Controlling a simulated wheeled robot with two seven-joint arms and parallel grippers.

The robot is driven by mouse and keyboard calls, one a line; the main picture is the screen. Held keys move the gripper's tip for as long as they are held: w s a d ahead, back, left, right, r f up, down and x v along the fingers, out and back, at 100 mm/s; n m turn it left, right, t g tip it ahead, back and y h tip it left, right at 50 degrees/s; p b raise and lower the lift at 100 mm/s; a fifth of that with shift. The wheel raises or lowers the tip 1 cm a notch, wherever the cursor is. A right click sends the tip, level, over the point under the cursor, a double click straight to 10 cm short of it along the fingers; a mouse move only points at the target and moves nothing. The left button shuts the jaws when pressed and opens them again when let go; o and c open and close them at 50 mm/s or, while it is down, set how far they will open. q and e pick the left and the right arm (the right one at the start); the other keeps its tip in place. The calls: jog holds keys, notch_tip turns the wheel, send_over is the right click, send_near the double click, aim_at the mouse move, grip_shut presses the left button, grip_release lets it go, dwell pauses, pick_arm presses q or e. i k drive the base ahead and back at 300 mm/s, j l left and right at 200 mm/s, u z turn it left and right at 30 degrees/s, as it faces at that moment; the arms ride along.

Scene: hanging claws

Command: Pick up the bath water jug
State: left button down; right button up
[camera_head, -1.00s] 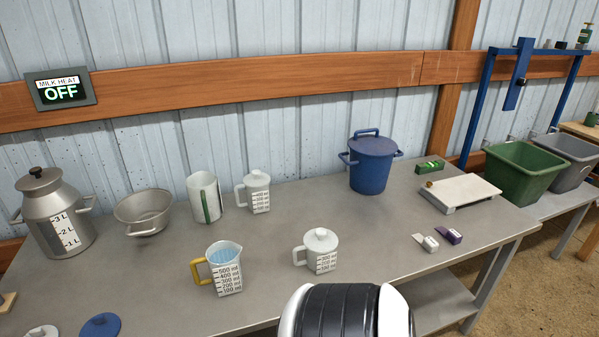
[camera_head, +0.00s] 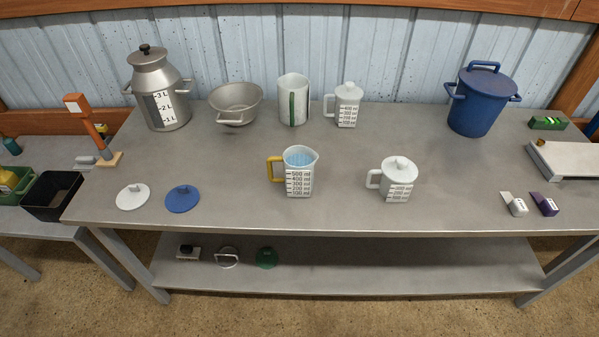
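A clear measuring jug (camera_head: 299,172) with a yellow handle on its left stands upright near the middle of the grey table (camera_head: 235,200). It has black volume marks and holds light blue liquid. A white lidded jug (camera_head: 398,185) with its handle on the left stands to its right. Another white lidded jug (camera_head: 347,112) stands farther back. No label names any of them as the bath water jug. Neither of my grippers is in view.
A steel can (camera_head: 158,85), steel strainer bowl (camera_head: 235,105), white cylinder (camera_head: 292,105) and blue lidded pot (camera_head: 482,105) stand along the back. White (camera_head: 132,197) and blue (camera_head: 182,199) lids lie front left. The table front before the yellow-handled jug is clear.

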aim_at(300, 161)
jog(key=z, duration=5.5)
jog(key=u, duration=5.5)
jog(key=k+l, duration=0.45)
